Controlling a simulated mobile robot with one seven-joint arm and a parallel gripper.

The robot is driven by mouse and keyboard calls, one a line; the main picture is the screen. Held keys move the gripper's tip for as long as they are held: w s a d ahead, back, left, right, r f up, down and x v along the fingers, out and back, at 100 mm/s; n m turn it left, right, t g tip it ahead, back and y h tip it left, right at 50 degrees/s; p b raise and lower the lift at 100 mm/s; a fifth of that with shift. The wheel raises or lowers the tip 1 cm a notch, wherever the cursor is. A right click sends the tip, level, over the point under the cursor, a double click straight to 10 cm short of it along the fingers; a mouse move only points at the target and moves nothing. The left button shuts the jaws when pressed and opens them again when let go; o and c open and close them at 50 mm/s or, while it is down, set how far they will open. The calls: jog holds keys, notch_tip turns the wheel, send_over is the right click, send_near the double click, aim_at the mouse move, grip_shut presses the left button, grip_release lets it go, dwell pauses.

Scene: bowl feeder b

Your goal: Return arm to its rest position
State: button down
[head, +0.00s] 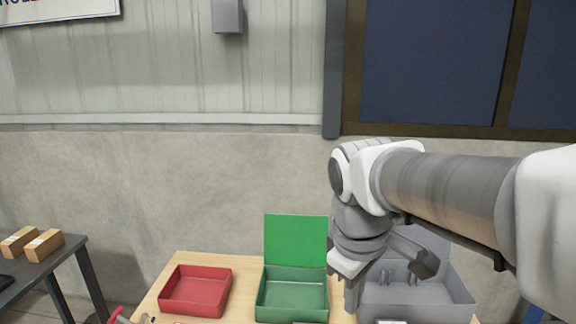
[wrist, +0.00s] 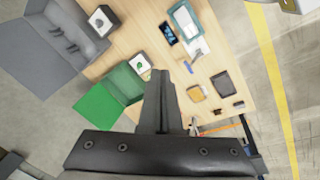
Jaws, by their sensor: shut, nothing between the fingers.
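My arm reaches in from the right in the head view, with my gripper (head: 352,296) pointing down between the green box and the grey box. In the wrist view my gripper (wrist: 158,80) is shut and empty, its fingers together above the table (wrist: 190,85). The fingertips appear apart from everything below them.
On the table stand a red bin (head: 196,310), a green box (head: 292,312) with its lid raised and a grey box (head: 418,308) with items inside. The wrist view also shows a teal tray (wrist: 180,20) and small items. A dark side table (head: 70,262) holds brown cartons (head: 44,246).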

jog(key=s+d+m+t+p, duration=0.2)
jog(key=s+d+m+t, duration=0.1)
jog(key=s+m, duration=0.5)
jog(key=shift+d+r+m+y, duration=0.4)
jog(key=shift+d+r, duration=0.05)
jog(key=shift+d, duration=0.2)
